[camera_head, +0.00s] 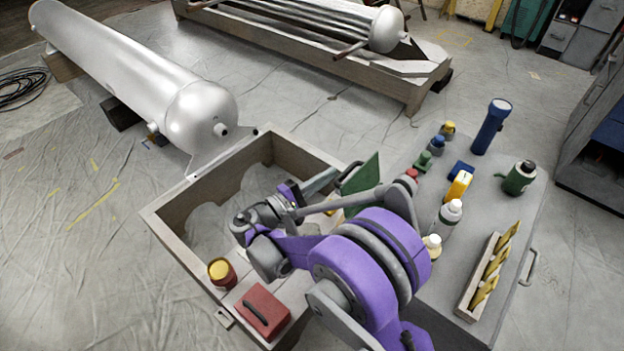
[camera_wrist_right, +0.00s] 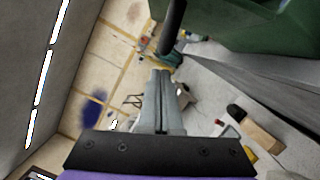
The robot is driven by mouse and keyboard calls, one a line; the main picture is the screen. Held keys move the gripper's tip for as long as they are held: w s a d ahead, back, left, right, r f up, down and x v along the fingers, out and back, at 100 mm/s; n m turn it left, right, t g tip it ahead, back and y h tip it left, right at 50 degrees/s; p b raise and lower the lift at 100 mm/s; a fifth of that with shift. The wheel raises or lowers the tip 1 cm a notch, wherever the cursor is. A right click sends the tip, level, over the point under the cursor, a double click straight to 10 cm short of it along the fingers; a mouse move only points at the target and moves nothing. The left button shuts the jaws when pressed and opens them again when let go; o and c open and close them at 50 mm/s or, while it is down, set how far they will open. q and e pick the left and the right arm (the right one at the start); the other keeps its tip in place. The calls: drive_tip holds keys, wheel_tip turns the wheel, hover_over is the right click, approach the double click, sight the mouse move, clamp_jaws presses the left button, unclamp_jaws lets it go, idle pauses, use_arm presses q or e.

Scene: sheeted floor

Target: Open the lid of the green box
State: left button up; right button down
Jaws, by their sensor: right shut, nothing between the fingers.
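The green box's lid (camera_head: 362,182) shows in the head view as a green panel standing steeply, with a dark handle (camera_head: 347,171) on its left side. My right arm hides the lower part of the box. My right gripper (camera_head: 328,178) is shut and empty, with its tips close to the handle. In the right wrist view the shut fingers (camera_wrist_right: 161,82) point toward the dark handle (camera_wrist_right: 172,28), and green surface (camera_wrist_right: 245,22) fills the upper right. I cannot tell whether the fingertips touch the handle. My left gripper is not in view.
A grey table (camera_head: 508,222) at right carries bottles, a blue flashlight (camera_head: 491,126) and a wooden tray (camera_head: 470,296). A silver tank (camera_head: 130,65) lies behind.

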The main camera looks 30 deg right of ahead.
drive_tip(key=shift+s+d+r, duration=0.15)
drive_tip(key=shift+s+r, duration=0.05)
drive_tip(key=shift+s, duration=0.3)
drive_tip(key=shift+s+d+r+m+p, duration=0.1)
drive_tip(key=shift+s+r+m+p, duration=0.45)
drive_tip(key=shift+r+m+p, duration=0.3)
drive_tip(key=a, duration=1)
drive_tip(key=shift+s+a+f, duration=0.25)
drive_tip(key=shift+a+f, duration=0.15)
